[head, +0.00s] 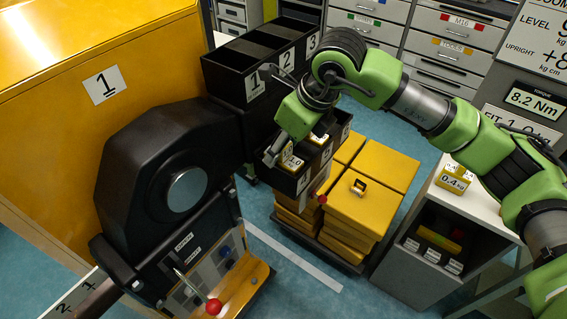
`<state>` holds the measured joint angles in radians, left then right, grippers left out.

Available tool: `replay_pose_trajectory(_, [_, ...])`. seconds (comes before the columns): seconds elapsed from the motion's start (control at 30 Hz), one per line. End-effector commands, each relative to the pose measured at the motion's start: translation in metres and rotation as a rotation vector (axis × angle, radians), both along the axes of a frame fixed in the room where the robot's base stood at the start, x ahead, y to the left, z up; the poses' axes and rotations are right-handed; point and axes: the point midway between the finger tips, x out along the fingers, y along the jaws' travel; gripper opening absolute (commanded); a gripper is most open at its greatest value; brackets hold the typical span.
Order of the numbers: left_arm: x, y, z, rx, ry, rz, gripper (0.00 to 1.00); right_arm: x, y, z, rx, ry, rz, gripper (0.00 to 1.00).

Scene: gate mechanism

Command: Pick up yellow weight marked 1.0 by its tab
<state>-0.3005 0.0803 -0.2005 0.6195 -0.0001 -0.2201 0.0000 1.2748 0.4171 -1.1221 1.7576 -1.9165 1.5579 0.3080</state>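A yellow weight with a white label that seems to read 1.0 (294,163) sits in a compartment of the lower black bin rack (290,184). My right gripper (275,154) points down at this weight from above, at its left side. Its fingers overlap the weight in the picture, so the weight's tab is hidden. I cannot tell whether the fingers touch it or how far apart they are. Another yellow block with a white label (319,136) shows farther back in the rack. My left gripper is not in view.
A black numbered bin (230,80) stands behind the rack. Stacked yellow blocks (366,205) stand right of it. A 0.4 kg yellow weight (453,180) sits on the grey cabinet at right. A black mechanism (125,165) with a red-knobbed lever (213,306) fills the left.

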Motion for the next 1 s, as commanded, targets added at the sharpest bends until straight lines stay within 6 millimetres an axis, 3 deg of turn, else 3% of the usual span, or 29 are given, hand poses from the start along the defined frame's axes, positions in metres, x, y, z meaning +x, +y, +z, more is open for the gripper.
replay_pose_trajectory(0.03, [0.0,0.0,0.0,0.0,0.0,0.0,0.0,0.0,0.0,0.0,0.0,0.0,0.0,0.41])
replay_pose_trajectory(0.2, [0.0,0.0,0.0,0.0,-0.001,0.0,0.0,0.0,0.0,0.0,0.0,0.0,0.0,0.0])
replay_pose_trajectory(0.67, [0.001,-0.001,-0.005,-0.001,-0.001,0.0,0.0,0.002,0.001,0.011,0.007,-0.008,0.0,0.0])
replay_pose_trajectory(1.0, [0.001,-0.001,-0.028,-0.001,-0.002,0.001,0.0,0.002,0.001,0.066,0.006,-0.009,-0.002,0.0])
